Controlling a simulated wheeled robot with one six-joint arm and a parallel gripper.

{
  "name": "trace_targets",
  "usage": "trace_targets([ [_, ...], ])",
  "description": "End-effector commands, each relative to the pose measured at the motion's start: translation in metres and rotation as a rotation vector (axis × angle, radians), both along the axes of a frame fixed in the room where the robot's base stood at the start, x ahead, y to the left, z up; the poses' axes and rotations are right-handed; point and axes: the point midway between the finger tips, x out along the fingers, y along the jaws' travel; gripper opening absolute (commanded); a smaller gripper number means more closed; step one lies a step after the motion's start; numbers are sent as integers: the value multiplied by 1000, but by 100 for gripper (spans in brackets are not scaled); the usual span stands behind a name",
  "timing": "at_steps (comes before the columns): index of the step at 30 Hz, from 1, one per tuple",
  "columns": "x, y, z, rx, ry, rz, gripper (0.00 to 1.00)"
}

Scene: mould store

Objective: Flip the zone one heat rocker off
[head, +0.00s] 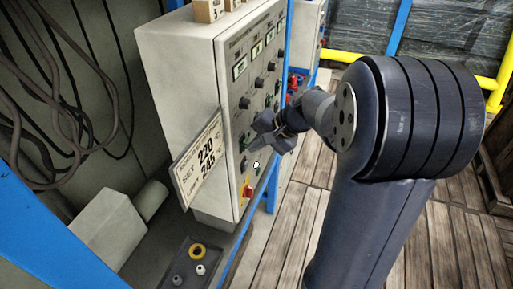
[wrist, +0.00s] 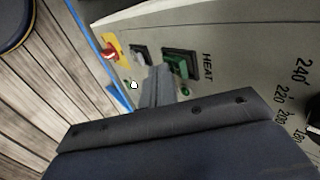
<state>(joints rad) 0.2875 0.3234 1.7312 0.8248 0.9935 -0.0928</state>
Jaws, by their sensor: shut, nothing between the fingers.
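A green rocker in a black frame (wrist: 181,65), marked HEAT, is on the pale control panel in the wrist view. Which way it is tipped I cannot tell. The zone number does not show there. My gripper (wrist: 158,84) is shut and empty, its fingertips right beside the rocker's lower left edge; whether they touch it I cannot tell. In the head view my gripper (head: 258,140) is at the lower near part of the control cabinet (head: 178,80), partly covering the switches.
A dial with temperature numbers (wrist: 312,115) is at the right. A second dark rocker (wrist: 140,54) and a red knob on a yellow plate (wrist: 109,53) are nearby. A card reading 220 and 245 (head: 198,160) juts from the cabinet's near edge. A tray (head: 212,250) lies below.

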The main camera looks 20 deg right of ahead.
Motion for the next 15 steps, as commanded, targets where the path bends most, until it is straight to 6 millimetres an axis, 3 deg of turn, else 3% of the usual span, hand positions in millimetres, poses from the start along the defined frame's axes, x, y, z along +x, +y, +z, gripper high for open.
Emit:
trace_targets([
  [15, 0, 0, 13, -3, 1, 1, 0],
])
